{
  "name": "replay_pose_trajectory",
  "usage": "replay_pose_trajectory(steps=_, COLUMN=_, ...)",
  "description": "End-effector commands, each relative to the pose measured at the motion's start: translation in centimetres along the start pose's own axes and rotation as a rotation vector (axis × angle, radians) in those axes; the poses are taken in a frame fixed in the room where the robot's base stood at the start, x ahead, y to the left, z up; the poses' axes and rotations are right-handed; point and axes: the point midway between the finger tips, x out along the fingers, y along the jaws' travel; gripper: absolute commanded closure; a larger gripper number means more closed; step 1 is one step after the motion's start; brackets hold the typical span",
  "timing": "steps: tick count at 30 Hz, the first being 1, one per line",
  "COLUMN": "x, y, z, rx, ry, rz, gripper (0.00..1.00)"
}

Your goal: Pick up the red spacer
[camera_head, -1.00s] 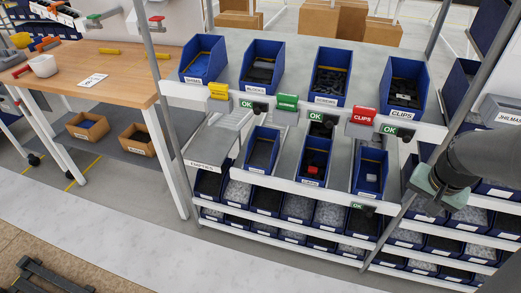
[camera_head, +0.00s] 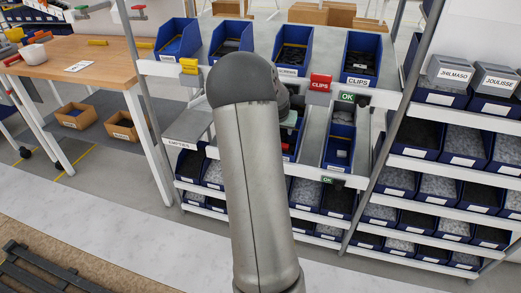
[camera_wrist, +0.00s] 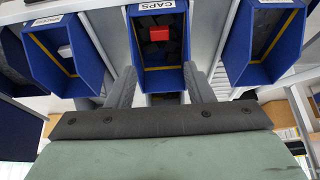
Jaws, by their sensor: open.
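The red spacer (camera_wrist: 163,33) is a small red block lying on dark pieces in a blue bin (camera_wrist: 188,62) labelled CAPS, at the top middle of the wrist view. My gripper (camera_wrist: 161,82) is open, with one grey finger to each side of the bin's near part. Nothing is between the fingers, and the spacer lies beyond them, apart from both.
Blue bins flank the middle one at left (camera_wrist: 62,62) and right (camera_wrist: 262,45) in the wrist view. A wooden table (camera_head: 75,62) is at left.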

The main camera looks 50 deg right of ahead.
Motion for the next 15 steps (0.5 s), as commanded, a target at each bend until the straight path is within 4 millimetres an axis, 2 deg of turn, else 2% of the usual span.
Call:
replay_pose_trajectory(steps=9, x=6.6, y=0.1, z=0.1, rx=0.000, ry=-0.004, rz=0.003, gripper=0.53)
replay_pose_trajectory(steps=15, x=10.3, y=0.0, z=0.1, rx=-0.001, ry=-0.002, rz=0.001, gripper=0.53)
